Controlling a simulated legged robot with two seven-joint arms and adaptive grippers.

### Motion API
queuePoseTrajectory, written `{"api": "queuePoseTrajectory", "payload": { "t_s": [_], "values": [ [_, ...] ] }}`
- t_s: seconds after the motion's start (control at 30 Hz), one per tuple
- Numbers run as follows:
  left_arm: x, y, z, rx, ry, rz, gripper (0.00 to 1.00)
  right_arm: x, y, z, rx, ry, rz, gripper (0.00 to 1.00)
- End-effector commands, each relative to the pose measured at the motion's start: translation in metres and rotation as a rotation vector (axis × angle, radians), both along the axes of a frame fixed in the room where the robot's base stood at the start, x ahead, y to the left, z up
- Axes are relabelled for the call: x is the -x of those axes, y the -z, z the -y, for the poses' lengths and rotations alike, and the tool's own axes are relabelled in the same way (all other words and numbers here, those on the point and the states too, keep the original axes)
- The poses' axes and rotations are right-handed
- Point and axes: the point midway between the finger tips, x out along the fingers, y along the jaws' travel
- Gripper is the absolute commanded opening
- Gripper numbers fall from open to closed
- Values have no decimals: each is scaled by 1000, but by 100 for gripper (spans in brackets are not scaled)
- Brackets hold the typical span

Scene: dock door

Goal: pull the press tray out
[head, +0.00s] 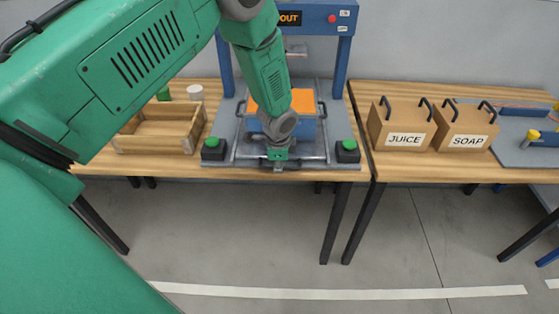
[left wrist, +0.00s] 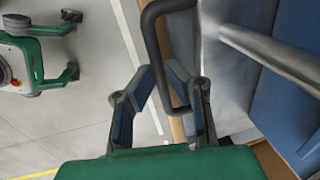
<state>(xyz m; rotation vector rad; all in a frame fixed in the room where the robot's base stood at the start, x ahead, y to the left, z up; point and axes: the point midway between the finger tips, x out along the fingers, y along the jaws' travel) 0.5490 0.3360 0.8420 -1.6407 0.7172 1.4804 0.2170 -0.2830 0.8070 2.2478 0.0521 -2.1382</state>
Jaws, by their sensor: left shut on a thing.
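The press (head: 318,17) is a blue frame on a grey base on the left table. Its tray (head: 240,135) sits low between the uprights, below a blue block with an orange top (head: 303,101). My left gripper (head: 278,155) reaches down from above to the front of the tray and hides part of it. In the left wrist view the dark, bent bar of the handle (left wrist: 153,35) runs down between the fingers of my left gripper (left wrist: 165,80), which is shut on it. My right gripper is in neither view.
Green buttons stand left (head: 213,147) and right (head: 347,150) of the tray. A wooden crate (head: 150,144) is to the left. JUICE (head: 387,137) and SOAP (head: 477,128) boxes stand on the right table (head: 385,165). The floor in front is clear.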

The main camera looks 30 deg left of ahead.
Motion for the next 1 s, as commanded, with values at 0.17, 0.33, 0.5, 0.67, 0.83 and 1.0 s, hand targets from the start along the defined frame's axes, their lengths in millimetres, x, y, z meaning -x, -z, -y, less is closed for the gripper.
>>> {"api": "queuePoseTrajectory", "payload": {
  "t_s": [0.17,0.33,0.5,0.67,0.83,1.0],
  "values": [
    [5,1,1,-3,0,-5,0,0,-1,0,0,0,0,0],
    [6,1,1,-4,0,-5,0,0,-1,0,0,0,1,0],
    [6,1,2,-4,0,-5,0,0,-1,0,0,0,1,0],
    [5,0,2,-4,0,-4,31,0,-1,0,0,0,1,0],
    [5,0,2,-3,-1,-2,31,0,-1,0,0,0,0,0],
    [5,-7,3,-2,0,0,31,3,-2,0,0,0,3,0]
  ]
}}
